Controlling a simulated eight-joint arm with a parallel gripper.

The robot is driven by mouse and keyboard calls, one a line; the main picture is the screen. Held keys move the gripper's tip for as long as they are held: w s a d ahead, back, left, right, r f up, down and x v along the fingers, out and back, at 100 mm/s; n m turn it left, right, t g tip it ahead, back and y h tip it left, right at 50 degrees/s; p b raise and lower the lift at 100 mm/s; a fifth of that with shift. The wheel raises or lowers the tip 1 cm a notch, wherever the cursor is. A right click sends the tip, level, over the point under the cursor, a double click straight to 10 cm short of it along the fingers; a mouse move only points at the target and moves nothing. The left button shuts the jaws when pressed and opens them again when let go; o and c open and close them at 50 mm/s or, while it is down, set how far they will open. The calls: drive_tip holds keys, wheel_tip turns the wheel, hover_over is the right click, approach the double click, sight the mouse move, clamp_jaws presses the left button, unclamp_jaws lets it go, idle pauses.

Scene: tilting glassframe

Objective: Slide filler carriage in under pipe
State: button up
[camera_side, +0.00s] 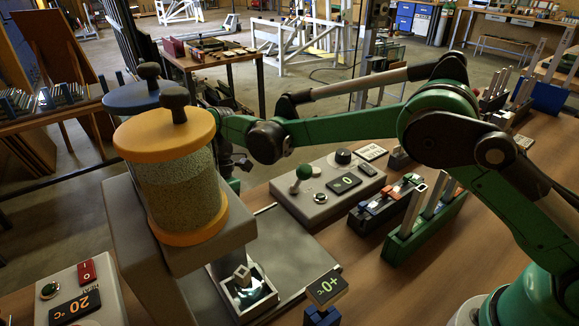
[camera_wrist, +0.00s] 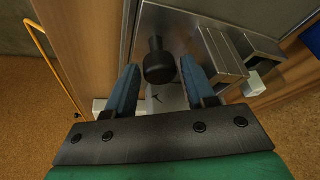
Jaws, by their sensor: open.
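My gripper (camera_wrist: 159,66) is open in the wrist view, its two blue fingers on either side of a black knob (camera_wrist: 160,60). Whether they touch it I cannot tell. The knob stands over a grey metal plate, probably part of the filler carriage. In the side view, my gripper is mostly hidden behind a speckled container with orange ends (camera_side: 172,190). A blue-topped container (camera_side: 135,97) stands behind it. Both have black knobs on top and sit on a grey housing (camera_side: 135,235). A small open tray (camera_side: 262,300) lies below the housing; the pipe is not clearly visible.
A grey control box (camera_side: 325,195) with a green-knobbed lever stands right of the housing. A green rack (camera_side: 425,225) and a small display (camera_side: 327,288) are further right. Another control panel (camera_side: 75,300) is at front left. Metal blocks (camera_wrist: 222,60) stand right of the knob.

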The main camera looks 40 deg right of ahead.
clamp_jaws()
idle(1.4)
